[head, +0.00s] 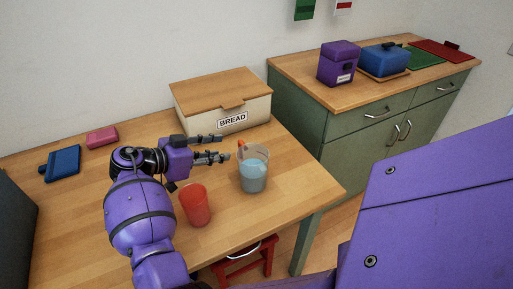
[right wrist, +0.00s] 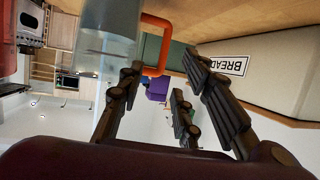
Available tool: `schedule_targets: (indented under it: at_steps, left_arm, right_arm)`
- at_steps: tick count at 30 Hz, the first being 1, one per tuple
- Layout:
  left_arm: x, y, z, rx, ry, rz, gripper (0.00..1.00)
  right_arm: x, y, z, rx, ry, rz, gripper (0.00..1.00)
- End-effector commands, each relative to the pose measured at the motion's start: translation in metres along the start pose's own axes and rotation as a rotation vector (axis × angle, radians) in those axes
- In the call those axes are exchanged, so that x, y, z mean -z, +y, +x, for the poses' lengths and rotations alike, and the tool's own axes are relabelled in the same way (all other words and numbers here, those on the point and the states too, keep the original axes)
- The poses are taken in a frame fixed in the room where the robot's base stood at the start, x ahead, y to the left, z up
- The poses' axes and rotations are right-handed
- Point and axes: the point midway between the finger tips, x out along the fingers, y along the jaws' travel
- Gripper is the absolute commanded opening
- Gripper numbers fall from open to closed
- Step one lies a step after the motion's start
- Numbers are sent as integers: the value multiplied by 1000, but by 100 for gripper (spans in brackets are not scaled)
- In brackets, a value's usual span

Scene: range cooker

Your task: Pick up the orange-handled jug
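The jug (head: 253,172) is clear, holds pale blue liquid and stands upright on the wooden table. Its orange handle (head: 241,147) faces left towards my right gripper (head: 226,149). The gripper is open and empty, with its fingertips just short of the handle. In the right wrist view the jug (right wrist: 107,45) is at the upper left and its orange handle (right wrist: 155,45) lies ahead of the spread fingers (right wrist: 163,72). I cannot see any contact. My left gripper is not in view.
A red cup (head: 196,206) stands close to my right forearm, left of the jug. A bread box (head: 222,103) stands behind the gripper. A pink box (head: 102,137) and a blue board (head: 62,163) lie on the left. The table's right edge is near the jug.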

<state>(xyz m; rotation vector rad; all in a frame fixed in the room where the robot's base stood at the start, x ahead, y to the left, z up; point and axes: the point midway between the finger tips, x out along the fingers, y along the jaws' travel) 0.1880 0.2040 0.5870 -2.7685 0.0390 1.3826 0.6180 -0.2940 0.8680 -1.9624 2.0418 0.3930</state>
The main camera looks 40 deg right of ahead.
Motion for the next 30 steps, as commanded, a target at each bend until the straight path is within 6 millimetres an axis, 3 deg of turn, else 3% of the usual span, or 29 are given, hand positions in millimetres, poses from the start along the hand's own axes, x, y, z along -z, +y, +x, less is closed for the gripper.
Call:
schedule_targets:
  at_steps: [18, 27, 30]
  left_arm:
    - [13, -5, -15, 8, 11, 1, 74]
    - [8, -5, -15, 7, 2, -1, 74]
    - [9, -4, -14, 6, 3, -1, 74]
  right_arm:
    - [6, -6, 72, 0, 1, 3, 33]
    - [4, -5, 77, 1, 0, 1, 33]
    - [4, -5, 77, 1, 0, 1, 19]
